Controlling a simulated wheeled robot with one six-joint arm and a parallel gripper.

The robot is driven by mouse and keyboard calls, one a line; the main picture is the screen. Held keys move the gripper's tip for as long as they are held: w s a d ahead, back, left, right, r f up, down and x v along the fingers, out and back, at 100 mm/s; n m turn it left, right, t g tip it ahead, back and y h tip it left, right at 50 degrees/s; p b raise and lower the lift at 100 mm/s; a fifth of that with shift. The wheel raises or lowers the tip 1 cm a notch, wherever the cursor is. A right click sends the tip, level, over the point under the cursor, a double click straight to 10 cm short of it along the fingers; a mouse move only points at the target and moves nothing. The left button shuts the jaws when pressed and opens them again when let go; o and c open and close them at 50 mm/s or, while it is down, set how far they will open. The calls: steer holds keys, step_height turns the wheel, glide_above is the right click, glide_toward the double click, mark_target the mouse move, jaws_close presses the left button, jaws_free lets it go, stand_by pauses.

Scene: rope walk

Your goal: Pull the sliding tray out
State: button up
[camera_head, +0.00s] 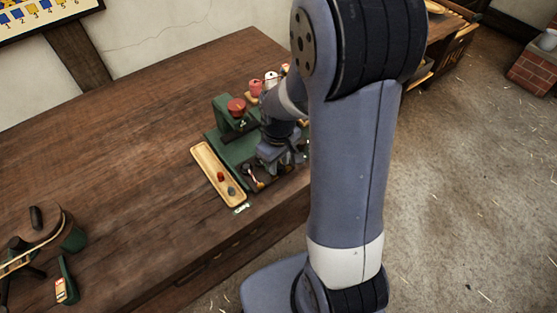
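A green device (222,139) with a red knob on top stands near the right end of the wooden table. A dark, shallow tray-like part (248,188) shows at its front, partly hidden by my arm. I cannot tell for sure whether this is the sliding tray or how far out it is. My gripper (287,165) points down over the front right of the device, close to the dark part. Its fingertips are small and partly hidden, so I cannot tell whether it is open, shut or touching anything.
A light wooden tray (208,171) with small red and dark pieces lies left of the device. Spools (271,80) stand behind it. A green-handled tool (66,279) and a round stand (38,243) are at the table's left. The table's middle (120,150) is clear.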

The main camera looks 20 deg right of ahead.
steer(key=shift+o, duration=0.9)
step_height(320, 180, up, 11)
step_height(320, 180, up, 8)
steer(key=p, duration=0.7)
steer(key=shift+f, duration=0.2)
